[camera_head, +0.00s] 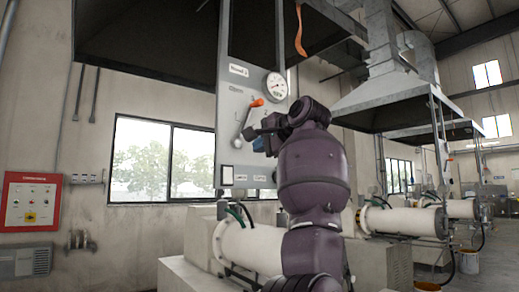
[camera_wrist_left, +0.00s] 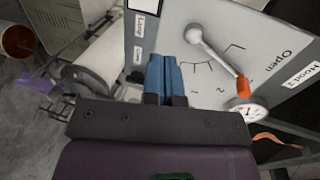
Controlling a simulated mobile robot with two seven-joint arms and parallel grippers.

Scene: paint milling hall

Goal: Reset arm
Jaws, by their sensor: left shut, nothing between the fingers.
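My left gripper (camera_head: 262,140) is in front of the light grey hood panel (camera_head: 232,90), at the end of my purple arm. In the left wrist view its blue fingers (camera_wrist_left: 163,76) are shut together with nothing between them. The panel (camera_wrist_left: 176,24) carries a metal lever (camera_head: 244,121) with an orange tip. In the left wrist view the lever (camera_wrist_left: 217,56) stands to the right of the fingers, apart from them, with its orange tip near the Open label. My forearm and gripper hide part of the lower panel. My right gripper is not in view.
A round gauge (camera_head: 276,85) sits on the panel above the lever. An orange strap (camera_head: 300,32) hangs near the hood. White cylindrical mills (camera_head: 250,247) stand below and behind my arm. A red control box (camera_head: 30,202) is on the left wall, beside a window (camera_head: 140,165).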

